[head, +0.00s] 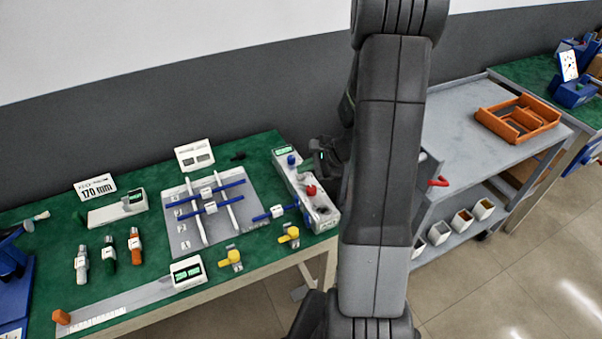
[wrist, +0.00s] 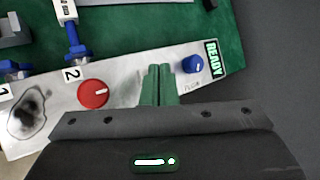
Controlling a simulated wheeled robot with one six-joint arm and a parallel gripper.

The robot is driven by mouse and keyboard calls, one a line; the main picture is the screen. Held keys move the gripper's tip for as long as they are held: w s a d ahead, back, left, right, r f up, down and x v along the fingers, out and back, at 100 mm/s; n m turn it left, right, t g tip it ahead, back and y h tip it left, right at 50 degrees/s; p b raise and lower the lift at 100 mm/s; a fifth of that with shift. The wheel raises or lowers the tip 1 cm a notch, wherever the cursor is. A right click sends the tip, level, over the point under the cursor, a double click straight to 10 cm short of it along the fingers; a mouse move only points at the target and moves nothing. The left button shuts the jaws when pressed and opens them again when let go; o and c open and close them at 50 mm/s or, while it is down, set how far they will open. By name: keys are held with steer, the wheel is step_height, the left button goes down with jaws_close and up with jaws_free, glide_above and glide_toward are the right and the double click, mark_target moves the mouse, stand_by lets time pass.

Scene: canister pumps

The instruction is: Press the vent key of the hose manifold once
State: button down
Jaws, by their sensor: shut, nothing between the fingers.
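The hose manifold is a long white box (wrist: 125,76) at the right end of the green table, and it shows in the head view (head: 296,181). It carries a green display reading READY (wrist: 212,58), a blue knob (wrist: 193,64) and a red knob (wrist: 93,93). My gripper (wrist: 159,68) is shut and empty, its green fingertips over the manifold between the two knobs. In the head view my gripper (head: 305,166) is just above the box. I cannot tell whether the tips touch it.
Blue hose ends numbered 1 and 2 meet the manifold's side; hose 2 (wrist: 78,45) lies close to the red knob. A grey plate with blue bars (head: 182,238) lies left of it. A grey cart (head: 455,120) stands to the right, partly behind my arm.

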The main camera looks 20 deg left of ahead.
mark_target(305, 175)
steer(key=shift+r, duration=0.5)
steer(key=shift+r+p, duration=2)
steer(key=shift+r, duration=0.55)
steer(key=shift+d, duration=0.1)
